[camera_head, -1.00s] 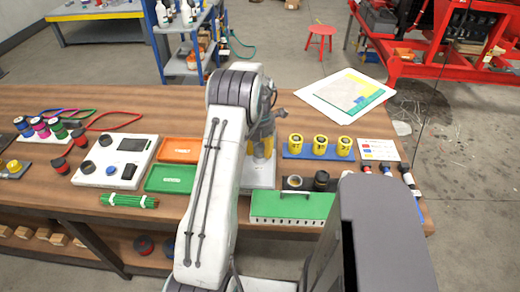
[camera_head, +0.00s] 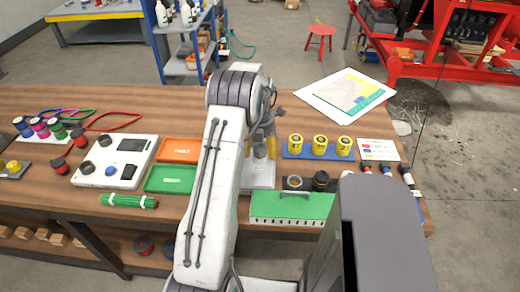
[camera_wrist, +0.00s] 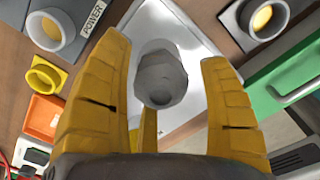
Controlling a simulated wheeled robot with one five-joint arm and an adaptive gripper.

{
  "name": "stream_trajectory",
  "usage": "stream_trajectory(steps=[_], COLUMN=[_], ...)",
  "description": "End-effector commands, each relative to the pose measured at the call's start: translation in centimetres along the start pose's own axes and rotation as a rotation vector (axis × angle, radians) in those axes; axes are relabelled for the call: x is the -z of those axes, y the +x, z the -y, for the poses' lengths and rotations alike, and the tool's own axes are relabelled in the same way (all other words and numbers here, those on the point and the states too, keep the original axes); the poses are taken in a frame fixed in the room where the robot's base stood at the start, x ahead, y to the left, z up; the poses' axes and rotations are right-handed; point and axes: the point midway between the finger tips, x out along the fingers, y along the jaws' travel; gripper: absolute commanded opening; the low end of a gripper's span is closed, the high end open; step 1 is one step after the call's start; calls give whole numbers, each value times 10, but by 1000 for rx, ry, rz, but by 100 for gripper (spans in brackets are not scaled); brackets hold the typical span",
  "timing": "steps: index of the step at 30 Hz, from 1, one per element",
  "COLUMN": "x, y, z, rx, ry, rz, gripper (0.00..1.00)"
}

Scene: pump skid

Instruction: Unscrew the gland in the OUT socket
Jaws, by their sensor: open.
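A grey faceted gland (camera_wrist: 161,79) stands on a pale plate (camera_wrist: 185,28) in the wrist view. My gripper (camera_wrist: 170,85) is open, one yellow finger on each side of the gland, with visible gaps between fingers and gland. In the head view my gripper (camera_head: 262,138) is partly hidden behind my arm, above the white plate (camera_head: 259,178). I cannot read an OUT label in either view, and the socket beneath the gland is hidden.
A grey socket (camera_wrist: 54,30) beside a POWER label and another with a yellow inside (camera_wrist: 263,20) flank the plate. An orange tray (camera_head: 180,150), a green tray (camera_head: 171,179), a green-lidded box (camera_head: 292,206) and yellow cylinders (camera_head: 320,144) are nearby.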

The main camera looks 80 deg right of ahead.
Motion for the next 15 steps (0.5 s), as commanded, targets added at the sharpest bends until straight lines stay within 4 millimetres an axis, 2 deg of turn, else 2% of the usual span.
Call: stream_trajectory(steps=[8,15], x=[0,0], y=[0,0], z=[0,0], rx=[0,-1], ry=[37,264], rz=[1,1], gripper=[70,70])
